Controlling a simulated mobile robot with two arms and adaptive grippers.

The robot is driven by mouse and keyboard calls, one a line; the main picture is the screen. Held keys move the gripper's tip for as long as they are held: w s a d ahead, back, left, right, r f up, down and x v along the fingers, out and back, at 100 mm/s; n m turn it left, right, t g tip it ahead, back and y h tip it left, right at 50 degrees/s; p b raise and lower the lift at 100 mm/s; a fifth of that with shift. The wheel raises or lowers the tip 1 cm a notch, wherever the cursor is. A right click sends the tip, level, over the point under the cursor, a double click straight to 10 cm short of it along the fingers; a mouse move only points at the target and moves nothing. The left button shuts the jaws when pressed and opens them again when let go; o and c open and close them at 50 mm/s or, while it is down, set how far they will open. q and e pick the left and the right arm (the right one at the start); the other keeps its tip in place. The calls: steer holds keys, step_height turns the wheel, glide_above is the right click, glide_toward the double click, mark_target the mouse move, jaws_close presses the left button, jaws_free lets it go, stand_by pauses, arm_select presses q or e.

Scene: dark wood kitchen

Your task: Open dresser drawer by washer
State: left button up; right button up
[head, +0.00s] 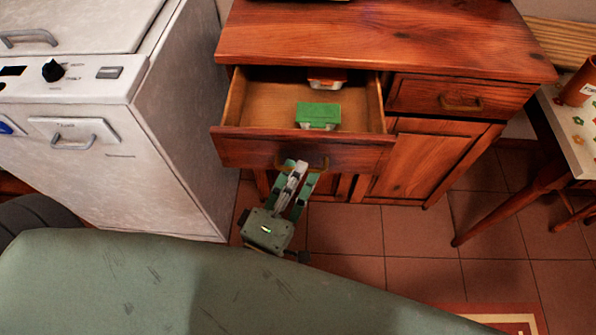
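The wooden dresser (400,35) stands to the right of the white washer (165,110). Its left drawer (245,146) is pulled well out, and its inside shows from above. A green box (318,113) lies in the drawer, with a small orange and white item (326,82) behind it. My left gripper (304,172) is at the drawer's front, with its fingers at the brass handle (316,166). The fingers partly cover the handle, so whether they are closed around it is unclear. My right gripper is not in view.
The dresser's right drawer (460,97) is shut, as is the cabinet door (425,165) below it. A table (570,120) with a patterned top stands at the right. Tiled floor (400,235) is clear in front of the dresser, with a rug corner (515,322) at the bottom right.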

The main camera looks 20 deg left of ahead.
arm_select(q)
steer(key=o, duration=0.4)
steer(key=shift+r, duration=0.1)
steer(key=shift+c, duration=0.2)
steer(key=shift+s, duration=0.1)
steer(key=v, duration=1.2)
steer(key=shift+w, duration=0.2)
steer(key=x, duration=1.2)
